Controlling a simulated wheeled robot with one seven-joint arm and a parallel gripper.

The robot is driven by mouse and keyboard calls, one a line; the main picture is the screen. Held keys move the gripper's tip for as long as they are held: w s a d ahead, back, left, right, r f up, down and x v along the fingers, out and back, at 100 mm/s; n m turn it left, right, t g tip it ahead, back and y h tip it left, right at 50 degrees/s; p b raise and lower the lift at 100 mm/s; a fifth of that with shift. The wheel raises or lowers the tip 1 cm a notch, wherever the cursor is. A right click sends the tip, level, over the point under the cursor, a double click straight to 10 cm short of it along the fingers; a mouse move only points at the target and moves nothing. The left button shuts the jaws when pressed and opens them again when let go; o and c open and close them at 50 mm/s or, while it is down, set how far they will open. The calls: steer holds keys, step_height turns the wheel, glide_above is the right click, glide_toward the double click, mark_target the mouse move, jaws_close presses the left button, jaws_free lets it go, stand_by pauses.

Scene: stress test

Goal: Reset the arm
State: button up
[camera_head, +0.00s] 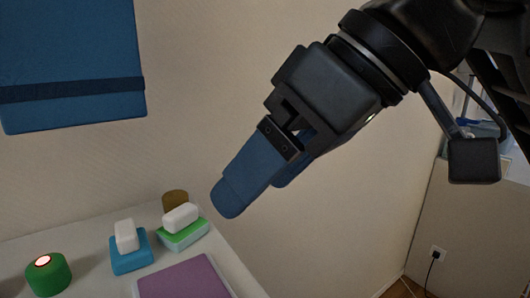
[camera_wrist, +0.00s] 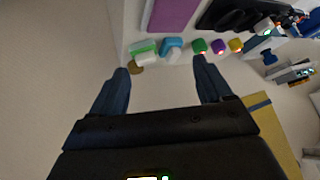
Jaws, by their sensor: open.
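My gripper (camera_head: 255,185) hangs at the upper right of the head view, its blue fingers pointing down and left, above and beside the right end of the white surface. In the wrist view my gripper (camera_wrist: 163,82) has its two blue fingers well apart, with nothing between the tips. It is open and empty. My dark arm comes in from the top right of the head view.
Below on the white surface (camera_head: 80,245) are a green cylinder (camera_head: 48,275), a blue block with a white piece (camera_head: 126,235), a green block (camera_head: 184,234), a brown cylinder (camera_head: 175,201) and a purple item (camera_head: 185,280). A blue panel (camera_head: 70,50) hangs upper left.

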steer(key=w+a+m+t+y, duration=0.3)
steer(key=a+y, duration=0.2)
steer(key=y, duration=0.3)
step_height(320, 180, down, 4)
steer(key=w+d+m+t+y, duration=0.1)
steer(key=w+d+m+t, duration=0.15)
steer(key=m+t, duration=0.25)
steer(key=s+d+f+m+t+h, duration=0.4)
steer(key=d+f+m+h, duration=0.15)
steer(key=f, duration=0.35)
steer(key=s+d+f+m+t+h, duration=0.3)
steer(key=s+d+f+m+h, duration=0.25)
steer(key=f, duration=0.45)
steer(key=s+d+f+n+h, duration=0.1)
steer(key=s+d, duration=0.3)
steer(key=s, duration=0.4)
steer(key=s+d+f+n+g+h, duration=0.1)
steer(key=s+d+f+n+h, duration=0.1)
steer(key=s, duration=0.6)
steer(key=s+d+f+n+g+h, duration=0.1)
steer(key=s+d+f+n+h, duration=0.1)
steer(key=s+d, duration=0.4)
steer(key=shift+s+d+f+n, duration=0.2)
steer(key=shift+s+f+n, duration=0.6)
steer(key=shift+s+n, duration=0.25)
steer(key=shift+w, duration=0.1)
